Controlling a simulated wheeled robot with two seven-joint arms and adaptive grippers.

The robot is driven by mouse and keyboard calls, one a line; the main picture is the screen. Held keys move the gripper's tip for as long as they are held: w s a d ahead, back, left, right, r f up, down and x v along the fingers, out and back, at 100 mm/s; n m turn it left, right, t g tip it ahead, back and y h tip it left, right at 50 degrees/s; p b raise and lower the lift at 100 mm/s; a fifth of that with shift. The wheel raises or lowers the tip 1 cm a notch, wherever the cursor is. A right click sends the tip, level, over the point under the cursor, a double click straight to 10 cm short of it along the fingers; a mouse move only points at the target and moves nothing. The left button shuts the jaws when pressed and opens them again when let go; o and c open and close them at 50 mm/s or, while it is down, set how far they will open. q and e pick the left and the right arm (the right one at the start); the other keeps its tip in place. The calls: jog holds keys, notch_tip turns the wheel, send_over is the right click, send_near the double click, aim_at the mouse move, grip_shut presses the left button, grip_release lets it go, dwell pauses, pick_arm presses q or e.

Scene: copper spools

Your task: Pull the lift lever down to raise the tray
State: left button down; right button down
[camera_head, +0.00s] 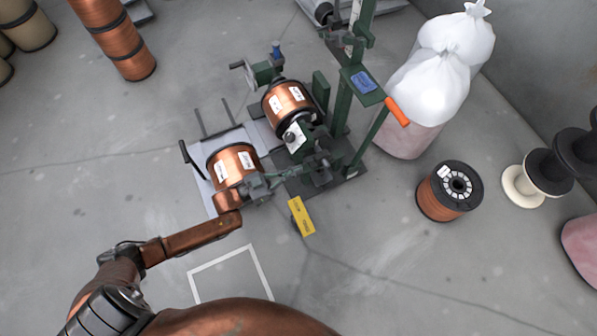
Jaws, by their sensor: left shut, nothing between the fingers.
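The lift lever is a green bar with an orange grip (397,111), sticking out and up to the right of the green machine post. The grey tray (203,188) lies low at the machine's left, with a copper spool (232,160) on it. My left gripper (284,179) is shut and empty, in front of the machine and just right of the tray spool. It is well left of and below the orange grip in the picture, apart from it. Its fingertips are hard to tell from the dark machine parts behind. My right gripper is not in view.
A second copper spool (287,98) sits in the green machine. A copper-and-black spool (447,192) stands on the floor at right. White bags (430,85) stand behind the lever. A yellow label (301,216) lies by the machine base. Floor at lower right is clear.

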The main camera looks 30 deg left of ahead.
pick_arm(q)
jog(key=c, duration=2.7)
grip_release()
jog(key=o, duration=2.7)
jog(key=shift+a, duration=0.1)
jog(key=v, duration=1.1)
jog(key=shift+s+a, duration=0.25)
jog(key=shift+s, duration=0.05)
